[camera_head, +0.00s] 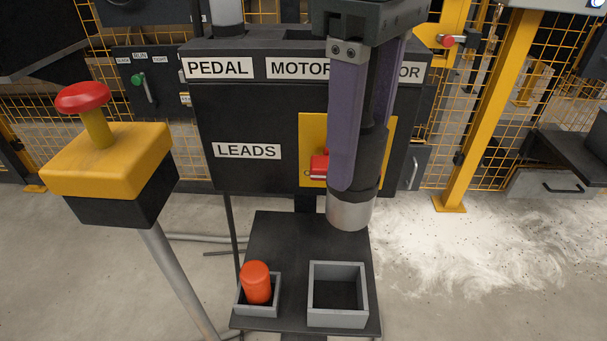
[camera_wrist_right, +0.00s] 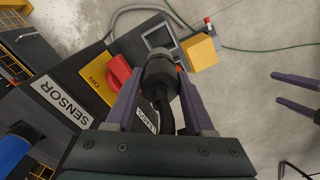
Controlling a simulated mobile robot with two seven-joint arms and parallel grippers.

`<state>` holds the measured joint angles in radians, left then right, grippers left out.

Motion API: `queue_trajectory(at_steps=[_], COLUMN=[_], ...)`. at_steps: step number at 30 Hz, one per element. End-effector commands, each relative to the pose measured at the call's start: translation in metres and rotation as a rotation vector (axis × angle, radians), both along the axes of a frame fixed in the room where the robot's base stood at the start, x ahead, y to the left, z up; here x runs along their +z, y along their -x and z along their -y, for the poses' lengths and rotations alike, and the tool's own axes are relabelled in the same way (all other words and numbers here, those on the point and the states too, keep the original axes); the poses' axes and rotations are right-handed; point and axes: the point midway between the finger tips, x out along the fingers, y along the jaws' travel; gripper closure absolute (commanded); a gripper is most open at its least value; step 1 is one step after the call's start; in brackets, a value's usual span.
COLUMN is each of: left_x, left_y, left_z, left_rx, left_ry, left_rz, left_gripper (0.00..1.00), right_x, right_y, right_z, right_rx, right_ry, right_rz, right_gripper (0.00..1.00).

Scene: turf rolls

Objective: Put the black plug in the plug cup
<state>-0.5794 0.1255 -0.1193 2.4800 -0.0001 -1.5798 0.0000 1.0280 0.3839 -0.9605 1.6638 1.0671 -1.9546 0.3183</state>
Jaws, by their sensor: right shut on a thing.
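My right gripper (camera_head: 358,185) is shut on the black plug (camera_head: 371,160), a dark cylinder with a grey metal end pointing down. The plug hangs upright in the air above the back right of a dark shelf. In the right wrist view the plug (camera_wrist_right: 160,75) sits between the purple fingers, with a black cable behind it. An empty, square grey cup (camera_head: 362,300) stands on the shelf, below and in front of the plug, apart from it. No label shows which cup is the plug cup. My left gripper (camera_wrist_right: 297,94) shows only in the right wrist view, with its fingers apart.
A smaller grey cup (camera_head: 243,306) on the shelf (camera_head: 290,235) holds an orange-red cylinder (camera_head: 257,282). A black panel (camera_head: 240,120) with labels and a red switch (camera_head: 319,166) stands behind. A yellow box (camera_head: 108,158) with a red button stands on a post at left.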

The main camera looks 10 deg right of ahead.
Motion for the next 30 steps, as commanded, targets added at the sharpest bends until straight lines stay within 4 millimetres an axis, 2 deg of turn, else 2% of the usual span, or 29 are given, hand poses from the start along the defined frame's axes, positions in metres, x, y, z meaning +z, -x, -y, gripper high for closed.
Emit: queue_trajectory(at_steps=[1, 3, 9, 12, 20, 27, 30], left_x=[-0.012, -0.021, -0.045, -0.051, -0.060, -0.083, -0.083], left_y=[0.000, 0.000, 0.000, 0.000, 0.000, 0.000, 0.000], left_z=[0.000, 0.000, 0.002, 0.003, 0.003, 0.003, 0.002], left_rx=[0.000, 0.001, 0.004, 0.006, 0.006, 0.005, 0.004], left_ry=[0.001, 0.001, 0.007, 0.011, 0.011, 0.009, 0.008], left_rz=[0.000, 0.001, 0.000, 0.000, 0.000, 0.000, 0.000], left_gripper=[0.00, 0.00, 0.00, 0.00, 0.00, 0.00, 0.00], right_x=[-0.021, -0.043, -0.097, -0.113, -0.133, -0.176, -0.179], right_y=[0.001, 0.001, 0.001, 0.001, 0.000, 0.001, 0.000], right_z=[0.001, 0.001, 0.001, 0.001, 0.001, 0.001, 0.001], right_rx=[0.000, 0.000, -0.002, -0.001, -0.002, -0.001, -0.001], right_ry=[0.002, 0.002, 0.002, 0.001, 0.002, 0.002, 0.001], right_rz=[-0.005, -0.005, -0.002, -0.002, -0.001, -0.002, 0.001], right_gripper=[1.00, 1.00, 1.00, 1.00, 1.00, 1.00, 1.00])
